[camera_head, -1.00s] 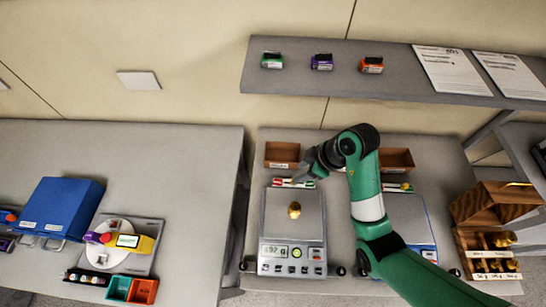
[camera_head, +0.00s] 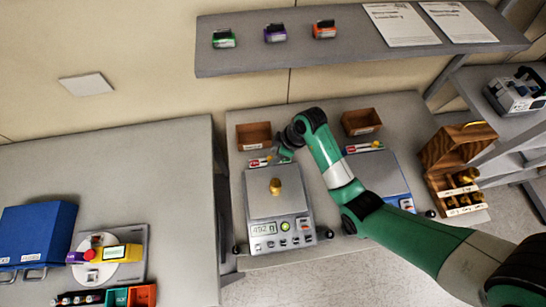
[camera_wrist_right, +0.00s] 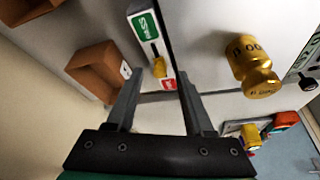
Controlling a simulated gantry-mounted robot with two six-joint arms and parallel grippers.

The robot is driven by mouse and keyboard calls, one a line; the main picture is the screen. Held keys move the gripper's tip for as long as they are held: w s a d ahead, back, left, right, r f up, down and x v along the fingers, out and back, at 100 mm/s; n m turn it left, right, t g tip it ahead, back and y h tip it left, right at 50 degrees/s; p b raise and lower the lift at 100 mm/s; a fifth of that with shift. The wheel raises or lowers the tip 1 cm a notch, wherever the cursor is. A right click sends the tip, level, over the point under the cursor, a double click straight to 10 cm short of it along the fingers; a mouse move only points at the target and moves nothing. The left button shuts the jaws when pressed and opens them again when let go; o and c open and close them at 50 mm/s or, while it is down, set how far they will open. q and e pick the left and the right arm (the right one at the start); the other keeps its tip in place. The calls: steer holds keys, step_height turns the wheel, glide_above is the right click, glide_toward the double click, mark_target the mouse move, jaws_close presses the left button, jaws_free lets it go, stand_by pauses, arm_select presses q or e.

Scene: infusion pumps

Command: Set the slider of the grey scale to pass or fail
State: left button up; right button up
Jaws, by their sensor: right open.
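The grey scale (camera_head: 294,203) stands on the middle table with a brass weight (camera_head: 275,186) on its pan; the weight shows large in the wrist view (camera_wrist_right: 252,68). Its slider strip (camera_head: 258,162) lies behind the pan, partly hidden by my right gripper (camera_head: 286,157). In the wrist view the strip (camera_wrist_right: 147,40) has a green label at the far end and a red one at the near end. Its yellow knob (camera_wrist_right: 158,67) sits nearer the red end. My right gripper (camera_wrist_right: 158,80) is open, its fingers on either side of the strip's red end, apparently not gripping the knob. My left gripper is out of view.
A blue scale (camera_head: 382,178) with its own slider (camera_head: 363,147) stands to the right. Brown boxes (camera_head: 253,136) (camera_head: 361,122) stand behind both scales. A wooden weight rack (camera_head: 458,168) is at the far right. A shelf (camera_head: 345,48) runs above the table.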

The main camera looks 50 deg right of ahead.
steer(key=shift+w+a+f, duration=0.1)
steer(key=shift+w+f, duration=0.05)
steer(key=shift+f, duration=0.25)
jaws_close()
steer(key=shift+r, duration=0.1)
stand_by(1.1)
